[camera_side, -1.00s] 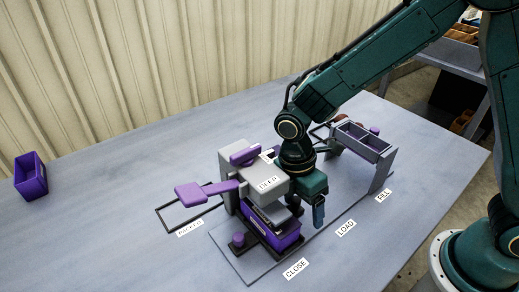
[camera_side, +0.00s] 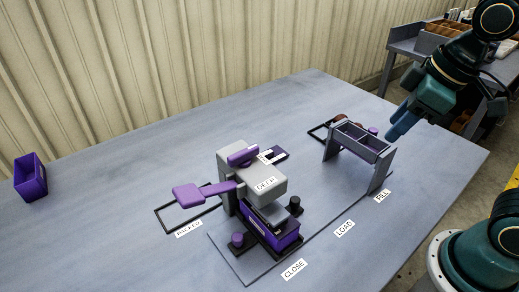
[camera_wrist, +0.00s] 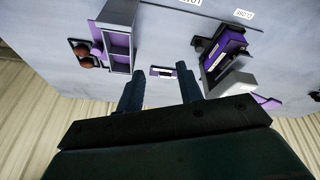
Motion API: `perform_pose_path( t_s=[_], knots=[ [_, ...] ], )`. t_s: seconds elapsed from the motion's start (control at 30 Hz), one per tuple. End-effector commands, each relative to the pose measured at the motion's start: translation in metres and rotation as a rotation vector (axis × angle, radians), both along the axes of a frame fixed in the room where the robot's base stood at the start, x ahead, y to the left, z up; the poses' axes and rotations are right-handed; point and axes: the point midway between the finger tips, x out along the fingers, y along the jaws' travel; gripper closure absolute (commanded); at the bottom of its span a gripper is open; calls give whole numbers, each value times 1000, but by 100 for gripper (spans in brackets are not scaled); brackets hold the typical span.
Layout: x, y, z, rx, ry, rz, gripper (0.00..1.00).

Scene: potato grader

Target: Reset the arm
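My gripper (camera_side: 398,128) is raised at the right, beyond the FILL stand and away from the grey press. In the wrist view its two fingers (camera_wrist: 160,84) are apart with nothing between them. The press (camera_side: 268,180), labelled DEEP, stands mid-table with a purple lever (camera_side: 192,195) reaching left. The crate also shows in the wrist view (camera_wrist: 226,46).
A grey two-bay stand (camera_side: 378,145) is at the FILL label, with brown potatoes (camera_wrist: 86,50) beside it. A separate purple bin (camera_side: 30,182) is at far left. A black frame (camera_side: 168,222) lies by the PACKED label. The front table area is clear.

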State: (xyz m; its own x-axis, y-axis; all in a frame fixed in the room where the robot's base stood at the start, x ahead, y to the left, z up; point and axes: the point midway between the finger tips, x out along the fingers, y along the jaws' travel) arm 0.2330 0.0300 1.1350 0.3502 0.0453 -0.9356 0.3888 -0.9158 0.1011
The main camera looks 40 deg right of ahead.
Motion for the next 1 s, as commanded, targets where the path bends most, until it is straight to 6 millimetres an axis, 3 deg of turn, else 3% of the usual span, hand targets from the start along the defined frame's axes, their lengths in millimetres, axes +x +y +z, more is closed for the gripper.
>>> perform_pose_path(
  t_s=[0.2,0.4,1.0],
  knots=[
    [-31,-19,8,69,-72,-223,64],
    [-49,-28,9,115,-112,-355,64],
    [-53,-29,9,125,-119,-382,64]
  ],
)
